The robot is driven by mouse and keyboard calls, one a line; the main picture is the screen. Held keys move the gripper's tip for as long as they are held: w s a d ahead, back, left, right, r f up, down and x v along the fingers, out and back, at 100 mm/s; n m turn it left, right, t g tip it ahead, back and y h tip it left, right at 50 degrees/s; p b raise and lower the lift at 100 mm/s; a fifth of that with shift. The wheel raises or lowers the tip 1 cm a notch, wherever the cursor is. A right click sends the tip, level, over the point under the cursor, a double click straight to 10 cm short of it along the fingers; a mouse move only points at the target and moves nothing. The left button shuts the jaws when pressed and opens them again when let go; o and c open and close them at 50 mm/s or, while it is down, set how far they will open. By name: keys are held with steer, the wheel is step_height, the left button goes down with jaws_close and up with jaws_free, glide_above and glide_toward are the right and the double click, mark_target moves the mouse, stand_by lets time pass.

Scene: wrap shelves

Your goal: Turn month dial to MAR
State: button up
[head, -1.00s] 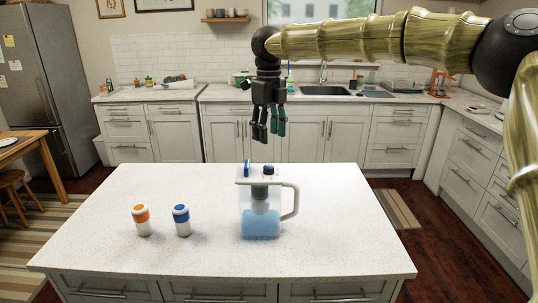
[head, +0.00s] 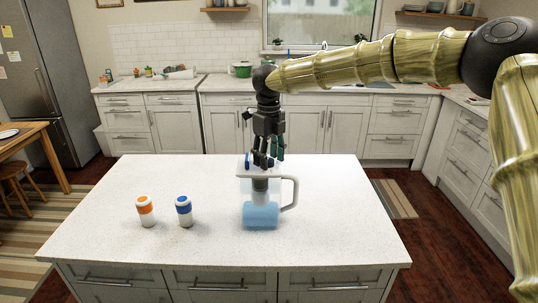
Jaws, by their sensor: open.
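A clear water pitcher (head: 262,216) with light blue water, a white lid (head: 243,172) and a white handle (head: 293,192) stands upright on the white island. A grey filter shows inside it. A small blue piece (head: 247,161) stands up at the lid's left side. The dark round dial on the lid is now mostly hidden behind my fingers, and its month marks cannot be read. My gripper (head: 266,161) points down, open, with its fingertips at the lid top around the dial's place. I cannot tell whether they touch it.
A white bottle with an orange band (head: 146,211) and one with a blue band (head: 184,211) stand left of the pitcher on the island (head: 330,235). The island top is clear to the right and in front.

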steer(key=shift+w+f, duration=0.2)
steer(key=shift+f, duration=0.05)
steer(key=shift+s+r, duration=0.15)
steer(key=shift+c, duration=1.2)
steer(key=c, duration=0.8)
steer(key=shift+m, duration=0.3)
steer(key=m+p, duration=0.2)
steer(key=m, duration=0.1)
steer(key=shift+m, duration=0.3)
steer(key=m+p, duration=0.1)
steer(key=m, duration=0.4)
steer(key=shift+m, duration=0.4)
